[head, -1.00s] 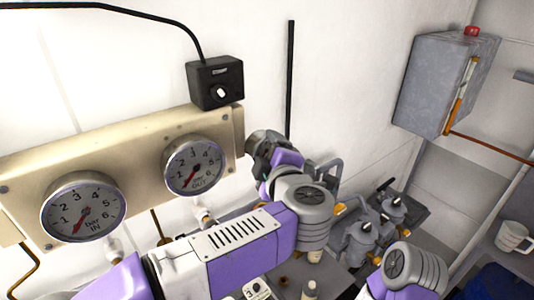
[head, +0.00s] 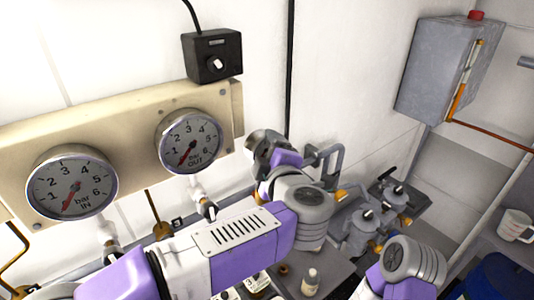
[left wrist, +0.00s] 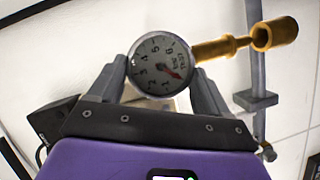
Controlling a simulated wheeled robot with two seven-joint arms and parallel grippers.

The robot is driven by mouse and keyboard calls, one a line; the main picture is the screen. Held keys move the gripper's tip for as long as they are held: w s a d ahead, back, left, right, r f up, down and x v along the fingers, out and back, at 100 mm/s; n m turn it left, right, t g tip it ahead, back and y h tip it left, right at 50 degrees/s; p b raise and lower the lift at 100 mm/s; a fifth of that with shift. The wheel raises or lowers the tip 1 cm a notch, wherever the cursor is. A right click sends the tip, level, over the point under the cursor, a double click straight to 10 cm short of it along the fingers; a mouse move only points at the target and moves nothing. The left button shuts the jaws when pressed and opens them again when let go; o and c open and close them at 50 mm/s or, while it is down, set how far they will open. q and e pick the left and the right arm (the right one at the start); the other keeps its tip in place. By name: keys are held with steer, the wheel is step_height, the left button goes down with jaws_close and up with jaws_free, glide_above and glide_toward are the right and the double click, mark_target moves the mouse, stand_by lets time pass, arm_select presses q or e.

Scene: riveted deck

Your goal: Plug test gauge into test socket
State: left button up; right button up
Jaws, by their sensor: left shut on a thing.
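The test gauge (left wrist: 161,63), a round white dial with a red needle and a brass stem, is between the fingers of my left gripper (left wrist: 162,85) in the left wrist view. The gripper is shut on it. The stem points right at a wider brass cylinder (left wrist: 279,33), which looks like the test socket. The stem tip is at or near its mouth; I cannot tell if it is inside. In the head view my left gripper (head: 262,145) is just right of the gauge panel, and my arm hides the socket. My right gripper is not in view.
The cream panel (head: 120,125) carries the IN gauge (head: 72,183) and OUT gauge (head: 190,141). A black switch box (head: 212,55) is above the left gripper. Grey valve fittings (head: 362,228) stand to the right. A grey cabinet (head: 440,70) and a mug (head: 514,225) are farther right.

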arm_select(q)
steer(key=shift+p, duration=0.55)
stand_by(1.3)
steer(key=shift+f+b, duration=1.45)
steer(key=shift+f, duration=0.55)
steer(key=o, duration=1.2)
steer(key=shift+c, duration=0.2)
steer(key=b+v, duration=0.1)
steer(key=v, duration=0.6)
steer(key=shift+s, duration=0.4)
steer(key=shift+d, duration=0.1)
